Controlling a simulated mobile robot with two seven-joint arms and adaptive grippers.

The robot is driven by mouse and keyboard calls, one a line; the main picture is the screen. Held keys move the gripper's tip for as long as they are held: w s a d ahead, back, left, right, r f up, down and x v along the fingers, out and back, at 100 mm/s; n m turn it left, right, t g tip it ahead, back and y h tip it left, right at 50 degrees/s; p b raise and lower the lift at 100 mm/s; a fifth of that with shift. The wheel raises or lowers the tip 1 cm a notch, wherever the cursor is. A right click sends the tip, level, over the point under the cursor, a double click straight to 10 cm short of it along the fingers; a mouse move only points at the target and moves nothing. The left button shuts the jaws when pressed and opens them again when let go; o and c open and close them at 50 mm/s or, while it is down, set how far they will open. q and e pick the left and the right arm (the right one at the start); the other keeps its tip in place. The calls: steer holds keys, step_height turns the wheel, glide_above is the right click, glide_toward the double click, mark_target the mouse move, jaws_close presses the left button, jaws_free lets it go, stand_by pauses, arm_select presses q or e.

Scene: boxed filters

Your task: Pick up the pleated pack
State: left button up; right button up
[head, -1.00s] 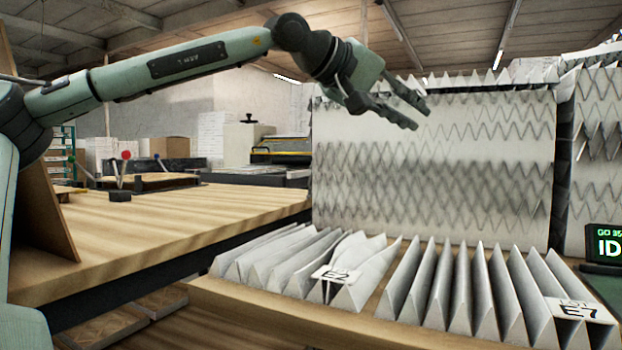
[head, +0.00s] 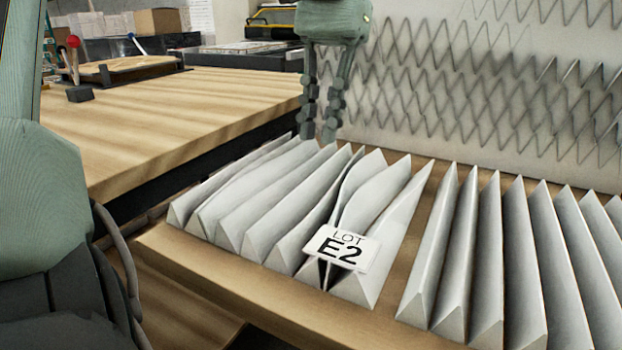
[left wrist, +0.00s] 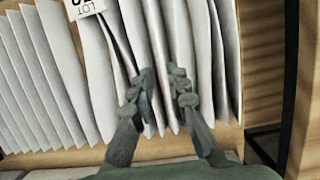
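A white pleated pack (head: 275,200) with a "LOT E2" tag (head: 342,249) lies on a wooden board, its folds fanned unevenly. A second pleated pack (head: 505,255) lies to its right. My left gripper (head: 319,138) points down at the back edge of the E2 pack, fingers apart. In the left wrist view the left gripper (left wrist: 162,76) has its fingers spread over white folds (left wrist: 158,50), with nothing visibly clamped. Whether the fingertips touch the folds I cannot tell. My right gripper is not in view.
The wooden board (head: 215,290) carries both packs. A wooden table (head: 170,115) is at the left, separated by a dark gap. A small dark block (head: 80,94) sits on it.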

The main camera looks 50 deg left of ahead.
mark_target(311, 176)
arm_select(q)
steer(key=x, duration=0.6)
steer(key=shift+s+f, duration=0.1)
steer(key=shift+c, duration=0.6)
jaws_close()
